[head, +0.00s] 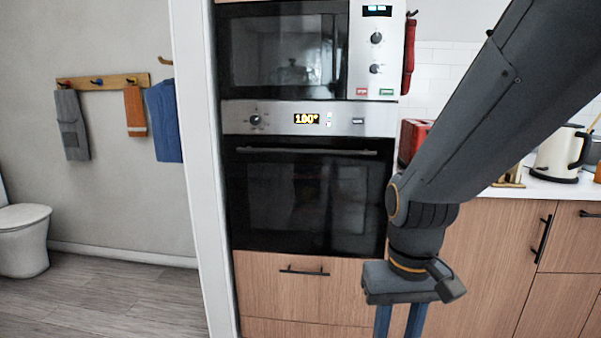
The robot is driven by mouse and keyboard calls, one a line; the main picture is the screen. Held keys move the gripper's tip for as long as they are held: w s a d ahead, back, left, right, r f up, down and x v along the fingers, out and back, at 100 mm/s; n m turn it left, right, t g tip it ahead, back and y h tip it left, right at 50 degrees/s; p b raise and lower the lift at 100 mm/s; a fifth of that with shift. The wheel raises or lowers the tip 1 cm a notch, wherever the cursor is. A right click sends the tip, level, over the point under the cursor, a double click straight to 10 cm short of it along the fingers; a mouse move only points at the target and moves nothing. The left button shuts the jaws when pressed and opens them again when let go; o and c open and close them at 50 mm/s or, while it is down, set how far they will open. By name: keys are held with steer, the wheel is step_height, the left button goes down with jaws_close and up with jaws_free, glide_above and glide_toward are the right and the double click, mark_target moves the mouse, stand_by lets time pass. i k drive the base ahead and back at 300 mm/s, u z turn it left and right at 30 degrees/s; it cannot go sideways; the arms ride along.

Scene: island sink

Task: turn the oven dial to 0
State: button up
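The oven dial (255,120) is a small round knob on the left of the oven's silver control panel (275,113). The lit display (306,118) beside it shows a three-digit yellow number with a degree sign, which looks like 190 or 180. The oven (307,195) has a black glass door, and it is shut. My gripper (399,328) points down in front of the drawers, to the right of and well below the dial. Its two fingers are apart with nothing seen between them. The fingertips are cut off by the bottom edge.
A microwave (285,55) with two knobs is above the oven. The oven door handle (306,152) and drawer handle (304,271) stick out. A white door frame (197,150) is close on the left. A kettle (560,152) and a red appliance (413,137) stand on the right counter.

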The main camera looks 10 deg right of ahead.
mark_target(257, 119)
steer(key=u, duration=0.2)
steer(key=k, duration=0.4)
steer(key=z, duration=0.75)
steer(key=i, duration=1.05)
steer(key=u, duration=0.7)
